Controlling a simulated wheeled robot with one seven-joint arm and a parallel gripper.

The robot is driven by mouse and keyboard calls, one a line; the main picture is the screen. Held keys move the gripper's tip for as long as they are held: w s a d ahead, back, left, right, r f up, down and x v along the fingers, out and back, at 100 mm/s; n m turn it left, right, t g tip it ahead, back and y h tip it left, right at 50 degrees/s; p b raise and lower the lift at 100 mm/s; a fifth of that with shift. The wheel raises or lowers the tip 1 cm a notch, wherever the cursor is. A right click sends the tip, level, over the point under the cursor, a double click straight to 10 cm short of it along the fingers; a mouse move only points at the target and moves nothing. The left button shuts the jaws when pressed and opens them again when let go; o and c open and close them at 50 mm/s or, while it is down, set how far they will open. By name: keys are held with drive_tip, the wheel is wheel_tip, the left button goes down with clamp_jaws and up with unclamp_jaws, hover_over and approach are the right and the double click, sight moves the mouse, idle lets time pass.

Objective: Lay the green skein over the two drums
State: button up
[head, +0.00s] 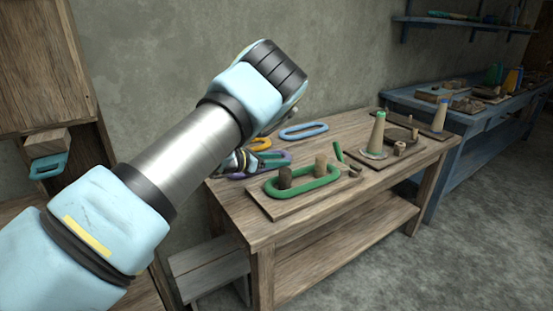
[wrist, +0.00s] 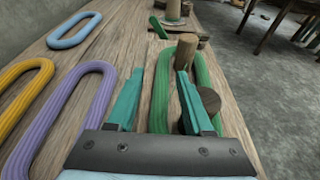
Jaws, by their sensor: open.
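The green skein (head: 300,189) is a long oval loop low around both drums on a wooden board, in the head view. The left drum (head: 285,177) and the right drum (head: 320,165) are short brown cylinders that stand inside the loop. In the wrist view, my gripper (wrist: 159,76) is open, with one teal finger on each side of the green skein's left strand (wrist: 159,95). The fingers are apart from each other and not closed on it. The far drum (wrist: 187,50) shows clearly; the near drum (wrist: 208,99) is partly hidden by the right finger.
A purple skein (wrist: 70,110), a yellow skein (wrist: 14,95) and a blue skein (wrist: 74,30) lie on the table to the left. A green-tipped cone (head: 377,134) stands on another board behind the drums. A blue bench (head: 452,120) stands farther right.

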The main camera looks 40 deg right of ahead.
drive_tip(key=shift+y, duration=0.7)
drive_tip(key=f, duration=0.2)
drive_tip(key=s+f, duration=0.1)
drive_tip(key=f, duration=0.1)
drive_tip(key=a+f, duration=0.1)
drive_tip(key=f, duration=0.1)
drive_tip(key=shift+s, duration=0.4)
drive_tip(key=w+a+r+h+b, duration=0.1)
drive_tip(key=w+a+r, duration=0.1)
drive_tip(key=a+r, duration=0.7)
drive_tip(key=shift+w+a+b, duration=0.15)
drive_tip(key=shift+a+b, duration=0.05)
drive_tip(key=shift+b, duration=0.2)
